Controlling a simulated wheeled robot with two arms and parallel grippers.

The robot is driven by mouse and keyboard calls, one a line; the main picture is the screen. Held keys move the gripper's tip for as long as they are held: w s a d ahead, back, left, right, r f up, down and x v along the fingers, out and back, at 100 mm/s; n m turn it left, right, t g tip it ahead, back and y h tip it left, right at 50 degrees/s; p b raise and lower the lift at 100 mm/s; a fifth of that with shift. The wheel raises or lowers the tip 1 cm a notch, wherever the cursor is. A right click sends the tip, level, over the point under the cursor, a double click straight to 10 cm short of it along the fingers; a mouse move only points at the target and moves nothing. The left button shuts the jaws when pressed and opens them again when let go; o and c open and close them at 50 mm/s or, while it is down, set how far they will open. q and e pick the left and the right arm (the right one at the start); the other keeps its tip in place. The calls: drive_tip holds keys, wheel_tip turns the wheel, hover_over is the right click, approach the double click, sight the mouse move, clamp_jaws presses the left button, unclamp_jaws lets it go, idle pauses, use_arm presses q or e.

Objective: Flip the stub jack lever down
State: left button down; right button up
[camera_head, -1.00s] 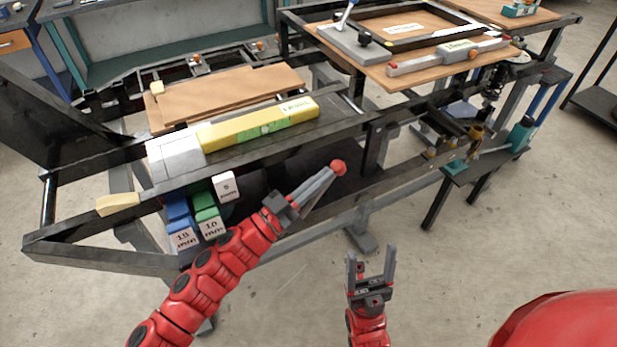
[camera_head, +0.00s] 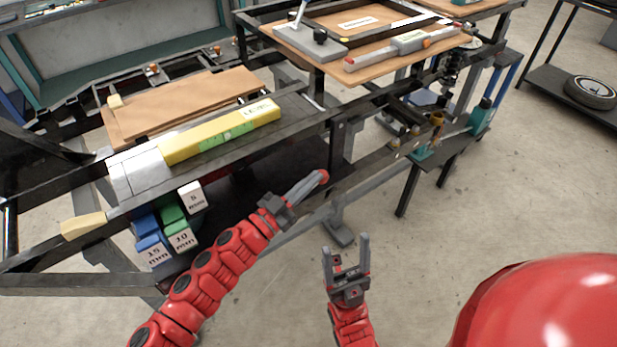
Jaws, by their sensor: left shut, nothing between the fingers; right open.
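Two small teal jack-like parts stand on the low dark stand at the right: a taller teal body (camera_head: 480,116) and a shorter teal part (camera_head: 421,153) near a brass-coloured piece (camera_head: 437,121). I cannot tell which is the stub jack, and its lever is too small to make out. My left gripper (camera_head: 322,178) is shut and empty, in front of the dark frame's lower part, left of both teal parts and apart from them. A red spot shows at its fingertips. My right gripper (camera_head: 346,250) is open and empty, fingers pointing up in the picture, lower than the left one.
A dark metal frame (camera_head: 290,130) fills the left and middle, with a yellow bar (camera_head: 222,131) on top and labelled blocks (camera_head: 183,240) below. A wooden board carries a grey-red tool (camera_head: 400,48). A shelf with a wheel (camera_head: 592,91) stands far right.

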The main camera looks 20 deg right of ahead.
use_arm(q)
drive_tip(key=shift+f, duration=0.1)
idle(0.3)
drive_tip(key=shift+s+a+f, duration=0.1)
drive_tip(key=shift+a+f, duration=0.05)
drive_tip(key=shift+a, duration=0.3)
drive_tip(key=b+v, duration=0.1)
drive_tip(key=v, duration=1.5)
drive_tip(key=shift+s+a, duration=0.2)
